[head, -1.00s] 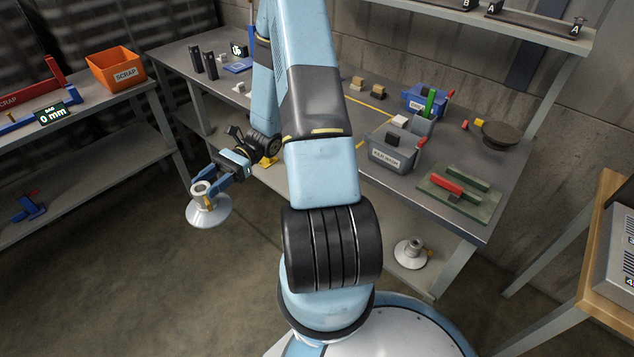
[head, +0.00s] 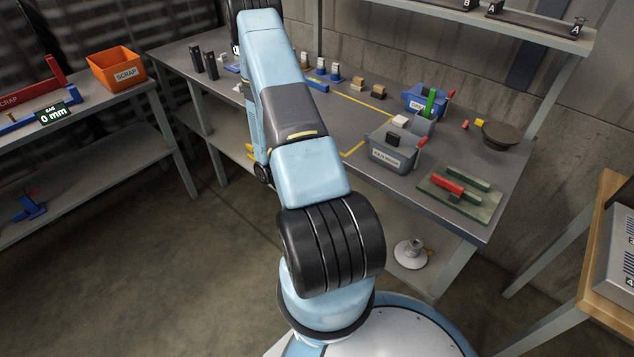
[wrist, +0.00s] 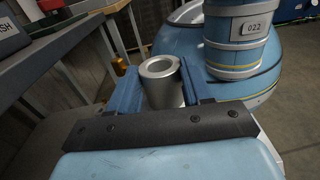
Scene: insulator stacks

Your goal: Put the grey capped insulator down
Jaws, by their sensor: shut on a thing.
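In the wrist view my gripper (wrist: 162,90) has its blue fingers on either side of a grey metal cap (wrist: 163,68), a hollow round socket, and is shut on it. This cap belongs to the grey capped insulator; its disc below is hidden by the gripper. In the head view my arm hides both gripper and held insulator. Another insulator (head: 410,254), with a pale disc and dark cap, sits on the lower shelf of the workbench (head: 345,135).
A grey labelled bin (head: 392,152), a blue bin (head: 425,100), a green board with a red-handled tool (head: 458,190) and a dark round dish (head: 500,135) crowd the bench's right. An orange scrap bin (head: 115,68) stands on the left table. The floor at left is open.

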